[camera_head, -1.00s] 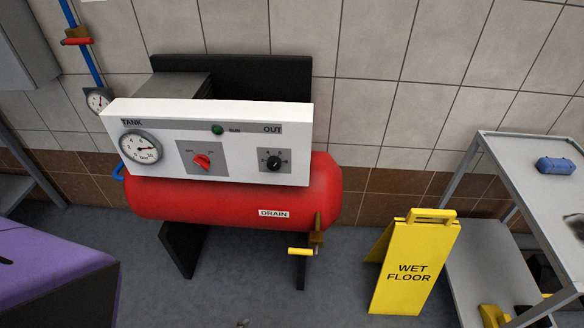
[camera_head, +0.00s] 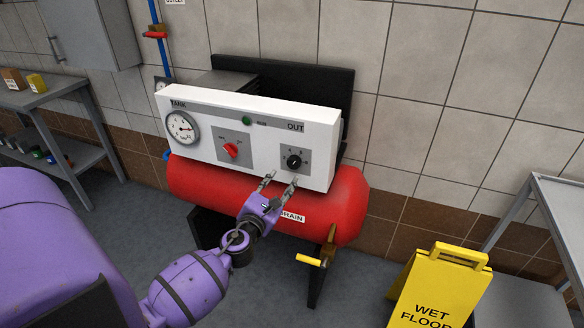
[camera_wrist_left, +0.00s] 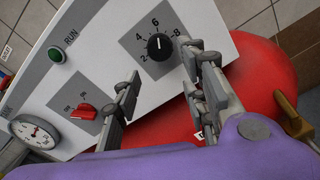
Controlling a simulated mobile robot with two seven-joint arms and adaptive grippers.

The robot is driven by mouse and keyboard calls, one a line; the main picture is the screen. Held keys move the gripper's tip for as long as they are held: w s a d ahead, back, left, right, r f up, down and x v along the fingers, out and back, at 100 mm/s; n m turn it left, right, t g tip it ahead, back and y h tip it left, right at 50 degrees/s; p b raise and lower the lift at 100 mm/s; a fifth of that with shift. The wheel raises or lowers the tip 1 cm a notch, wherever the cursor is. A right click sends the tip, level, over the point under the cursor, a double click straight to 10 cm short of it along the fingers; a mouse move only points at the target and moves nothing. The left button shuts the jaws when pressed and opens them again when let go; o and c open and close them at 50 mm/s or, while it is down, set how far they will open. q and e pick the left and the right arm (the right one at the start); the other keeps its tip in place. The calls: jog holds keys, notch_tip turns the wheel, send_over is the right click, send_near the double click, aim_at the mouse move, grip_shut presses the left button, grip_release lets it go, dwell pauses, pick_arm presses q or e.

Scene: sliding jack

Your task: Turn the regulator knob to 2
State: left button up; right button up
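The regulator knob (camera_head: 293,161) is a round black dial under the word OUT on the white panel (camera_head: 262,113). In the left wrist view the knob (camera_wrist_left: 159,46) sits on a grey plate marked 2, 4, 6, 8, and its pale pointer line points roughly between 4 and 6, toward the 6. My left gripper (camera_head: 282,180) is in front of the panel, just below the knob, with its two fingers apart and nothing between them. The wrist view also shows the open fingers (camera_wrist_left: 160,85), short of the knob. My right gripper is not in view.
A red switch (camera_head: 231,150), tank gauge (camera_head: 181,127) and green RUN light (camera_head: 246,121) are on the same panel. The red tank (camera_head: 345,205) lies below, with a yellow drain handle (camera_head: 308,260). A yellow wet floor sign (camera_head: 440,290) and a trolley (camera_head: 550,200) stand right.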

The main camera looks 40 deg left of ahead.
aim_at(290, 163)
pick_arm(q)
jog(key=shift+m, duration=0.4)
jog(key=x, duration=0.5)
jog(key=r+x, duration=0.1)
jog(key=x, duration=0.2)
jog(key=shift+w+a+r, duration=0.1)
jog(key=shift+w+a, duration=0.05)
jog(key=shift+w, duration=0.2)
jog(key=c, duration=1)
